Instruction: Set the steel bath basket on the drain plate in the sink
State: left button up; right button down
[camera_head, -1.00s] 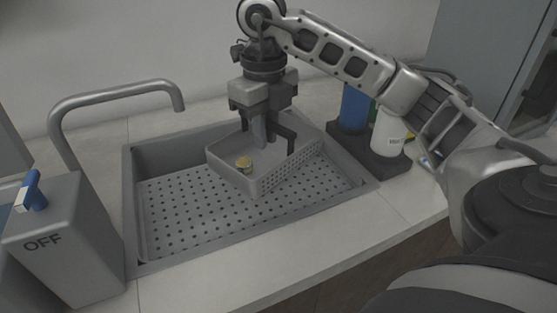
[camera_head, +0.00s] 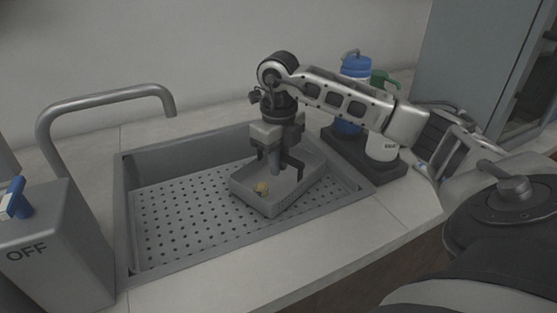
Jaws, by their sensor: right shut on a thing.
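The steel bath basket (camera_head: 262,202) is a shallow grey tray with perforated sides, in the right half of the sink, turned at an angle. A small yellowish round piece (camera_head: 262,187) lies in it. The perforated drain plate (camera_head: 185,216) covers the sink floor and is bare on the left. My right gripper (camera_head: 287,170) points down into the basket and is shut on it, apparently at its inner divider or handle. The basket is low over the plate; I cannot tell whether it touches. My left gripper is out of view.
The sink rim (camera_head: 245,237) surrounds the plate. A faucet (camera_head: 110,95) arches over the left back. A grey box marked OFF (camera_head: 50,250) with a blue lever stands at left. Bottles, one blue (camera_head: 355,66) and one white (camera_head: 383,147), stand in a dark rack (camera_head: 370,170) at right.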

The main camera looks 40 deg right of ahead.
jog(key=shift+f, duration=0.15)
jog(key=c, duration=1.5)
grip_release()
jog(key=shift+o, duration=0.2)
notch_tip(320, 180, up, 12)
jog(key=shift+f+p, duration=0.1)
jog(key=shift+p, duration=0.95)
jog(key=shift+r, duration=0.35)
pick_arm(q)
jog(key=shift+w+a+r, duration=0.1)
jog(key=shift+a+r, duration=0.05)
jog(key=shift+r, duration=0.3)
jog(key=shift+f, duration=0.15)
